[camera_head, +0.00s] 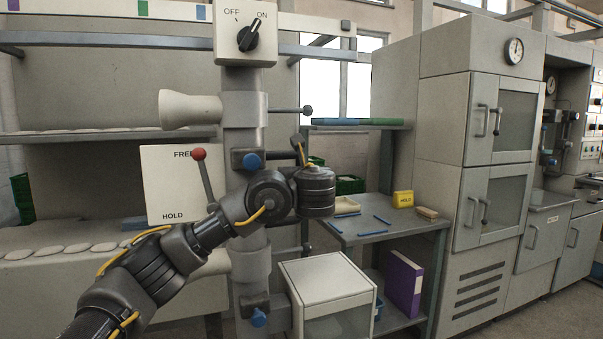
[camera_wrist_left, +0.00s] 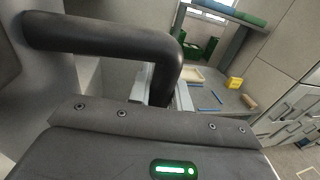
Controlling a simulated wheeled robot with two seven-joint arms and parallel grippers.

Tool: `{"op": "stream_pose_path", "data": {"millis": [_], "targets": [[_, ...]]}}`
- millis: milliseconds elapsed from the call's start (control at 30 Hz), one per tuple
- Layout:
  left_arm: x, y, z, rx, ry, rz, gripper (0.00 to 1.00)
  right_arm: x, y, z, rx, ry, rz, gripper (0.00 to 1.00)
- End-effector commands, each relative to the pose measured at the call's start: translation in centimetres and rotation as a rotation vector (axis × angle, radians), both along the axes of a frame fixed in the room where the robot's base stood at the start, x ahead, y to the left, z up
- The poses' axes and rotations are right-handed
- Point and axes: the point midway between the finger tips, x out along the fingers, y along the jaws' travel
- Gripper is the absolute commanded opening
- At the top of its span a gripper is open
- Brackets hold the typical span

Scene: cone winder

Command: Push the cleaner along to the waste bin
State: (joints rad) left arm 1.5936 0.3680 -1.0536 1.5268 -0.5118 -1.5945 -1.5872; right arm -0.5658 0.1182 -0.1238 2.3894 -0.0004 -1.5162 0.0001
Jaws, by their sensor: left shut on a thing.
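The cleaner appears to be the upright grey duct (camera_head: 245,120) with a pale nozzle (camera_head: 190,108) and blue knobs, under a switch box (camera_head: 234,32) whose black pointer is turned toward ON. My left gripper is hidden behind its wrist in the head view. In the left wrist view, its pale fingers (camera_wrist_left: 163,90) are shut on a bent black handle (camera_wrist_left: 110,35), which joins the grey body at the left. A pale box (camera_head: 325,285) with a glassy front stands low beside the duct; I cannot tell whether it is the waste bin. My right gripper is out of view.
A red-knobbed lever (camera_head: 204,178) stands upright by a FREE/HOLD plate (camera_head: 165,195). A grey bench (camera_head: 380,232) at the right holds blue rods, a yellow block (camera_head: 403,199) and a brush. A tall cabinet (camera_head: 455,140) stands further right.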

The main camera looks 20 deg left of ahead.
Motion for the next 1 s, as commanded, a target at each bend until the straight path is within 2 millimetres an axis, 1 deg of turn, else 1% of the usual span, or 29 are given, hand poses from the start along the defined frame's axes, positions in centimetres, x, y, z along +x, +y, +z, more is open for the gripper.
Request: {"op": "stream_pose_path", "data": {"millis": [200,233,367,400,667,767,867,1000], "targets": [[0.0,-0.2,0.2,-0.003,-0.003,-0.006,0.0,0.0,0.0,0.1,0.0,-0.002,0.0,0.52],[0.0,-0.2,0.2,-0.003,-0.003,-0.007,0.22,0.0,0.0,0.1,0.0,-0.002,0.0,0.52],[0.0,-0.2,0.2,-0.003,-0.003,-0.006,0.39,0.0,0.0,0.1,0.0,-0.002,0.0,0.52],[0.0,-0.2,0.2,-0.002,-0.002,-0.006,0.41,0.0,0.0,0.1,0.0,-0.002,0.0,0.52],[-0.1,-0.1,0.2,-0.002,-0.002,-0.004,0.41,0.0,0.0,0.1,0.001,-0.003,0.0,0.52],[-0.6,-0.6,0.2,-0.003,-0.001,-0.008,0.41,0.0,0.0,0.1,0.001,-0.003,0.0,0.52],[-1.9,-1.2,0.1,-0.003,-0.001,-0.01,0.41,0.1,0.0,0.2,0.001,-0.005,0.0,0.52],[-4.6,-2.4,0.1,-0.005,-0.002,-0.012,0.41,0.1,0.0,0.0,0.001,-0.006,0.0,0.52]]}}
